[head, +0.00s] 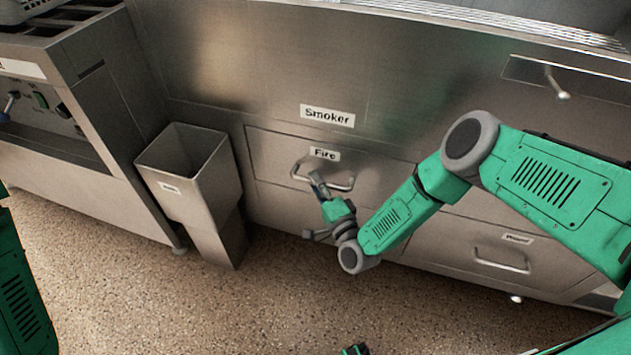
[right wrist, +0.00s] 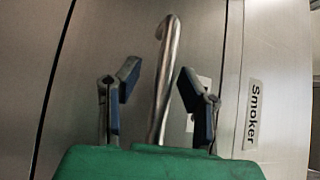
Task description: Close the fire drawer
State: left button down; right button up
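The fire drawer (head: 275,156) is a steel front with a "Fire" label, below the "Smoker" label, in the head view. It looks flush or nearly flush with the cabinet; a small gap cannot be told. Its bar handle (head: 342,186) is partly covered by my right gripper (head: 318,181). In the right wrist view, my right gripper (right wrist: 158,85) is open, with its two fingers spread on either side of the handle (right wrist: 163,80). The fingers look apart from the bar.
A steel bin (head: 190,190) stands on the floor left of the drawer. A stove unit (head: 75,130) is further left. Another drawer with a handle (head: 500,264) is at lower right, and a lever handle (head: 557,88) at upper right. The speckled floor (head: 200,310) in front is mostly clear.

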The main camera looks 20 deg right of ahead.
jog(key=shift+s+d, duration=0.1)
jog(key=shift+d, duration=0.3)
jog(key=shift+s+d+f, duration=0.1)
jog(key=shift+s+d, duration=0.05)
jog(key=shift+s, duration=0.15)
pick_arm(q)
jog(key=shift+s+d+r, duration=0.1)
jog(key=shift+d+r, duration=0.1)
jog(key=shift+d, duration=0.2)
pick_arm(e)
jog(key=v, duration=1.1)
jog(key=shift+a, duration=0.2)
pick_arm(q)
jog(key=shift+a+f, duration=0.1)
jog(key=shift+a, duration=0.05)
pick_arm(e)
jog(key=shift+s+a, duration=0.1)
jog(key=shift+a, duration=0.1)
